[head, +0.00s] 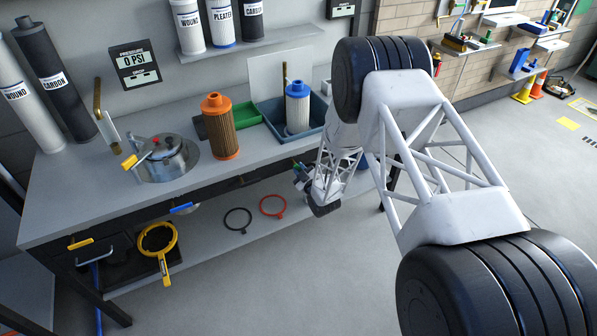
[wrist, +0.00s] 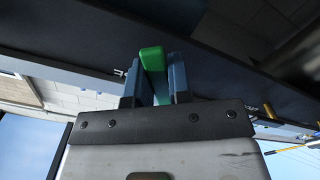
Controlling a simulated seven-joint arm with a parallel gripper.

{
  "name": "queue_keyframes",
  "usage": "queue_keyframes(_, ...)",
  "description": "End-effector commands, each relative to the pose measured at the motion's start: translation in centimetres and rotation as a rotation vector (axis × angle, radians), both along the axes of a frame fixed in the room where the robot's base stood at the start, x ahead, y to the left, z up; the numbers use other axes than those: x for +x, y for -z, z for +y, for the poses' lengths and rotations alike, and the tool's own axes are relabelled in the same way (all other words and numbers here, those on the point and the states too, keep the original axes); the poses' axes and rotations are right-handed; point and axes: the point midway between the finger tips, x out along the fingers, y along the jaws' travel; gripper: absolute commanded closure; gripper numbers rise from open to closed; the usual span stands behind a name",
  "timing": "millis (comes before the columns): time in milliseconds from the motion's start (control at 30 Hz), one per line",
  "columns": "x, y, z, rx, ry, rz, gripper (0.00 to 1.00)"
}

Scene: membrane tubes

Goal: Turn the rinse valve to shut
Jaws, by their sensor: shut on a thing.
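My gripper (wrist: 155,75) is shut on a green handle (wrist: 153,58), which stands between its two blue-grey fingers in the wrist view. I take this handle to be the rinse valve's, but no label shows. In the head view my gripper (head: 303,178) is at the front edge of the workbench, right of its middle and below the blue tray. The valve body is hidden there behind my gripper and the bench edge, so I cannot tell how far it is turned.
A yellow handle (head: 80,243) and a blue handle (head: 182,208) sit along the bench front (head: 60,222). On top stand a steel housing (head: 163,160), an orange filter (head: 220,128) and a blue tray (head: 268,112) holding a blue-capped filter (head: 298,105). Rings lie on the lower shelf (head: 215,240).

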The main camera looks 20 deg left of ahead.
Motion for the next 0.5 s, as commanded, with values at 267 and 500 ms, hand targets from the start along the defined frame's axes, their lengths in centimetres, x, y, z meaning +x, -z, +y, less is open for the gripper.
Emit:
queue_keyframes(267,0.4,-0.6,-0.4,-0.185,0.001,-0.187,1.0)
queue_keyframes(500,0.7,-1.2,-0.7,-0.346,0.001,-0.347,1.0)
